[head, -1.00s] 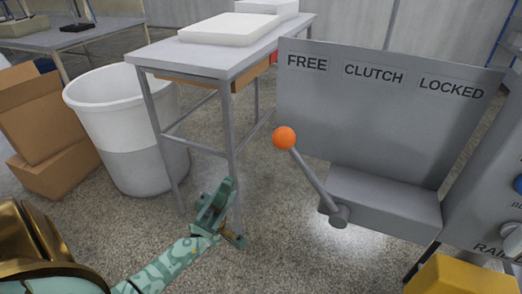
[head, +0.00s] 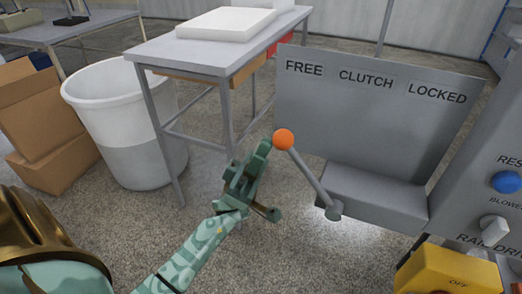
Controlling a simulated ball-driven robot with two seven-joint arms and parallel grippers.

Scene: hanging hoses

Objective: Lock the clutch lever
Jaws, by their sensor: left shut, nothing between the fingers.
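The clutch lever (head: 311,178) is a grey rod with an orange ball knob (head: 284,139) at its top. It pivots low on a grey box and leans up and left, its knob below the FREE label (head: 304,68). The grey panel also reads CLUTCH (head: 366,79) and LOCKED (head: 437,93). My left gripper (head: 262,152) is green, shut and empty. Its tip shows just left of the knob; I cannot tell whether they touch. My right gripper is not in view.
A yellow box marked OFF (head: 449,273) stands at the lower right. Above it are a blue button (head: 507,182) and a white switch (head: 494,229). A grey table (head: 190,57) and a white bin (head: 120,125) stand at the left. Speckled floor is open between.

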